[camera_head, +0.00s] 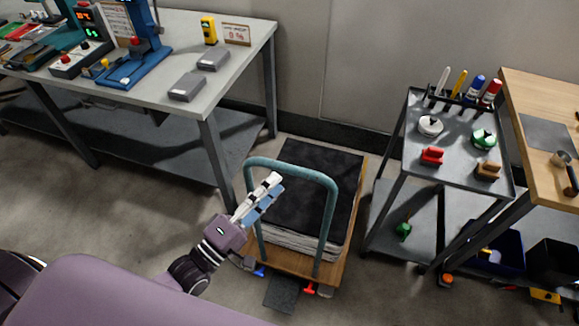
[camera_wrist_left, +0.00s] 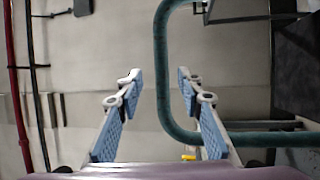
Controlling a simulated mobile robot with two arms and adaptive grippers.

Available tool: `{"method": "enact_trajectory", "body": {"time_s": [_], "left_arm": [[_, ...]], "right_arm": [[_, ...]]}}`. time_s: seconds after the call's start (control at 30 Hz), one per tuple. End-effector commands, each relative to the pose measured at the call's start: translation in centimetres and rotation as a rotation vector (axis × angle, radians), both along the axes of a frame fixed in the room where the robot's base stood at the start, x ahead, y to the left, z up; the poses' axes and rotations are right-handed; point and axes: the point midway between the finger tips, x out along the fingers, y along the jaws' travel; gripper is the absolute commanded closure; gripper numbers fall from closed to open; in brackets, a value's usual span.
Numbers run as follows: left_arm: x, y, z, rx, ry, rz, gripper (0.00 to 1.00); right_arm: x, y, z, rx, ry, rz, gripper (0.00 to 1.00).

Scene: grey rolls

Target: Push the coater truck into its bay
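The coater truck is a low wooden platform (camera_head: 350,232) with a teal tube handle (camera_head: 331,215) at its near end and a stack of black-topped sheets (camera_head: 305,190) on it. It stands on the floor between the grey bench and the grey cart. My left gripper (camera_head: 268,192) is at the left part of the handle. In the left wrist view its two fingers (camera_wrist_left: 158,80) are apart with nothing between the pads. The teal tube (camera_wrist_left: 162,70) shows beyond the fingers, seen through the gap; I cannot tell whether they touch it. My right gripper is not in view.
The grey bench (camera_head: 240,55) with tools and boxes stands at the left. The grey cart (camera_head: 462,150) with tape rolls and markers is close on the truck's right. A wooden table (camera_head: 535,90) is at far right. The wall (camera_head: 390,50) is behind. A blue and a red pedal (camera_head: 310,288) show below the platform's near edge.

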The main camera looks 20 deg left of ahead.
Motion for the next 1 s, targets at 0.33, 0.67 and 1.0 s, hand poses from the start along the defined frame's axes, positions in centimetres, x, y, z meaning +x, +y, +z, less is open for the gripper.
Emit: {"method": "enact_trajectory", "body": {"time_s": [0.33,0.67,1.0], "left_arm": [[4.8,-2.2,1.1,0.003,-0.003,0.003,0.66],[6.0,-2.7,1.1,0.005,0.001,0.002,0.66],[5.9,-2.7,1.1,0.005,0.001,0.002,0.9]], "right_arm": [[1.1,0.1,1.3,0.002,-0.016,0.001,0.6],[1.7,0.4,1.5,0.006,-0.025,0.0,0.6],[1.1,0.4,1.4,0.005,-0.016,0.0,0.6]]}}
